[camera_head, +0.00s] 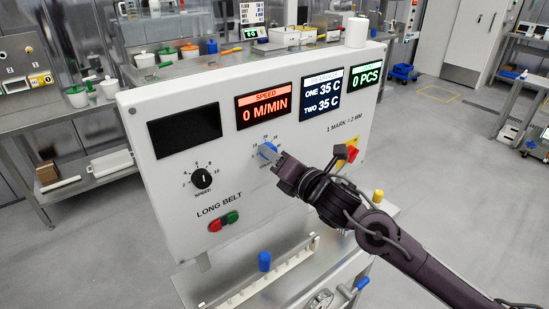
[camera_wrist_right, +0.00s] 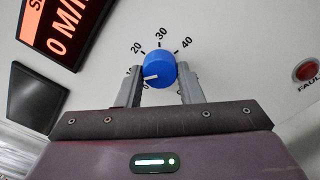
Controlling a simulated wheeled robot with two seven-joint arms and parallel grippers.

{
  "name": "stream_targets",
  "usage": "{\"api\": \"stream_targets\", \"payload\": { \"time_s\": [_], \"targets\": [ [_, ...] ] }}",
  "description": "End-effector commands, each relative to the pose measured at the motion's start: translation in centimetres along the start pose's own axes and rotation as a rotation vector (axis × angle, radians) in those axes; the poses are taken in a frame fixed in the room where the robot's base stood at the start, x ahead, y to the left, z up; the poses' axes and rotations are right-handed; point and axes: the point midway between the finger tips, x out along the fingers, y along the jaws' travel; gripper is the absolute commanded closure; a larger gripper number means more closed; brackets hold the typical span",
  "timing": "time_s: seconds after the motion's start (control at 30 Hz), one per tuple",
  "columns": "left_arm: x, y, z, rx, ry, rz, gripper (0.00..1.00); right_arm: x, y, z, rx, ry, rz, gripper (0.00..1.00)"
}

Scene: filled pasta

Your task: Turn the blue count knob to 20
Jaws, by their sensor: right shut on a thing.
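The blue count knob (camera_head: 267,150) sits on the white panel, below the red speed display. In the right wrist view the knob (camera_wrist_right: 160,68) has a white pointer line aimed left and slightly down, toward the low end of its scale, near the partly covered 10. The marks 20, 30 and 40 show around its upper side. My right gripper (camera_head: 277,157) is shut on the knob, with one finger on each side of it, as the right wrist view also shows (camera_wrist_right: 159,80). The fingers hide some of the scale. My left gripper is not in view.
The panel (camera_head: 160,250) also carries a black speed knob (camera_head: 201,179), green (camera_head: 232,217) and red (camera_head: 215,225) buttons, and a yellow-and-red switch (camera_head: 350,151) close to my right wrist. The displays read 0 M/MIN, 35 C twice and 0 PCS. A blue-topped post (camera_head: 265,261) stands below.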

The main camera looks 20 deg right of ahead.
Motion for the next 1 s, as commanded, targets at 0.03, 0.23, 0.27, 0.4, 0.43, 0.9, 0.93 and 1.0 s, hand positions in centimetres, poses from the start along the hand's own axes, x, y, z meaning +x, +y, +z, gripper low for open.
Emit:
{"api": "stream_targets", "payload": {
  "time_s": [0.03,0.23,0.27,0.4,0.43,0.9,0.93,1.0],
  "targets": [
    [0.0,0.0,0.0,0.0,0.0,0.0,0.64,0.0,0.0,0.0,0.044,-0.001,-0.001,0.9],
    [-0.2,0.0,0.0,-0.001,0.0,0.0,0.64,0.0,0.1,0.0,0.235,0.0,-0.001,0.9],
    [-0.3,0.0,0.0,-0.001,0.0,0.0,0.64,0.0,0.1,0.0,0.264,0.0,-0.001,0.9],
    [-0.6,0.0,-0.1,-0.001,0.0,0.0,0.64,0.0,0.1,0.0,0.397,0.001,-0.001,0.9],
    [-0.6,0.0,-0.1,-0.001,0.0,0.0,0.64,0.0,0.1,0.1,0.425,0.0,-0.001,0.9],
    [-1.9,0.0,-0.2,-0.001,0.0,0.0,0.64,0.0,0.1,0.1,0.8,-0.001,-0.002,0.9],
    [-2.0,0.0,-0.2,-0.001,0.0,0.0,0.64,0.0,0.1,0.1,0.817,-0.001,-0.002,0.9],
    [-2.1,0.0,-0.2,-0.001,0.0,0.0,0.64,0.0,0.1,0.1,0.851,-0.001,-0.002,0.9]
  ]
}}
